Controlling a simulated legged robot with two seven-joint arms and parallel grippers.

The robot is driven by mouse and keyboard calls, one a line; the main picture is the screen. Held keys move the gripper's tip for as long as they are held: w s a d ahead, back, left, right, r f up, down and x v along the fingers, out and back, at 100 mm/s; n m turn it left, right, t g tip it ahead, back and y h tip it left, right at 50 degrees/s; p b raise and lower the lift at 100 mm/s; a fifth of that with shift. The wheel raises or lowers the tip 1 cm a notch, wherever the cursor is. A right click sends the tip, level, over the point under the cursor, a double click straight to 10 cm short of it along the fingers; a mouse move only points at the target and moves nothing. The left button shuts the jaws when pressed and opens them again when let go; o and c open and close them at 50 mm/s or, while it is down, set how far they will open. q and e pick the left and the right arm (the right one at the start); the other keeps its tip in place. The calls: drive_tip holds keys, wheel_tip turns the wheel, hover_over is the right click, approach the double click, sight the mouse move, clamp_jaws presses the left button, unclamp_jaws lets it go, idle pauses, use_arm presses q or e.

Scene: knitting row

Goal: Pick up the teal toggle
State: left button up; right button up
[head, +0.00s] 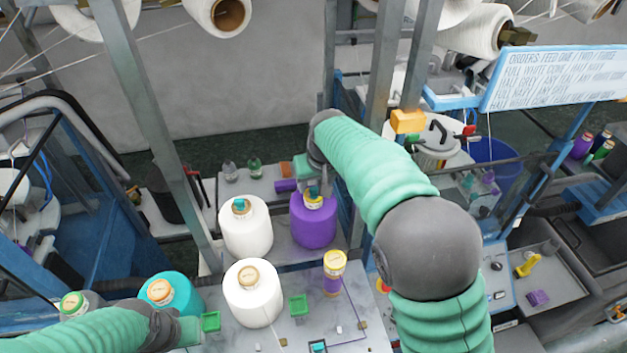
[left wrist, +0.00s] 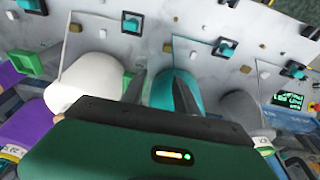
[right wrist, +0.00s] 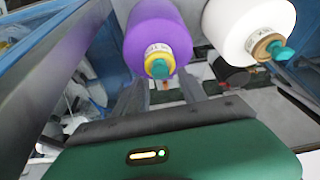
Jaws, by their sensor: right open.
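A teal toggle (right wrist: 160,68) sits in the yellow-ringed top of a purple yarn cone (head: 313,228). My right gripper (head: 316,186) is over that cone's top. In the right wrist view its fingers are apart, empty, with the toggle just beyond them. A second teal toggle (right wrist: 281,53) sits in the top of a white cone (head: 245,235) to the left in the head view. Several teal toggles stand on a grey panel, one of them (left wrist: 226,47) in the left wrist view. My left gripper (left wrist: 160,85) is open above a teal cone (head: 172,297).
A second white cone (head: 252,300) and a small yellow-topped purple spool (head: 334,270) stand in front. A grey metal post (head: 385,75) rises close by my right arm. A purple block (head: 285,185) lies beside the purple cone. A green open square piece (head: 298,305) is on the panel.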

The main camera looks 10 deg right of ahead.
drive_tip(key=shift+a+f, duration=0.15)
drive_tip(key=shift+f, duration=0.2)
drive_tip(key=shift+s+f, duration=0.1)
drive_tip(key=shift+s, duration=0.1)
drive_tip(key=shift+s+a, duration=0.15)
drive_tip(key=shift+s, duration=0.15)
drive_tip(key=shift+c, duration=1.4)
drive_tip(key=shift+w+d, duration=0.2)
drive_tip(key=shift+w, duration=0.1)
drive_tip(key=c, duration=0.7)
use_arm(q)
drive_tip(key=shift+s+r, duration=0.5)
drive_tip(key=shift+s, duration=0.05)
use_arm(e)
drive_tip(key=shift+s, duration=0.1)
clamp_jaws()
use_arm(q)
drive_tip(key=shift+a, duration=0.1)
use_arm(e)
drive_tip(key=shift+a, duration=0.1)
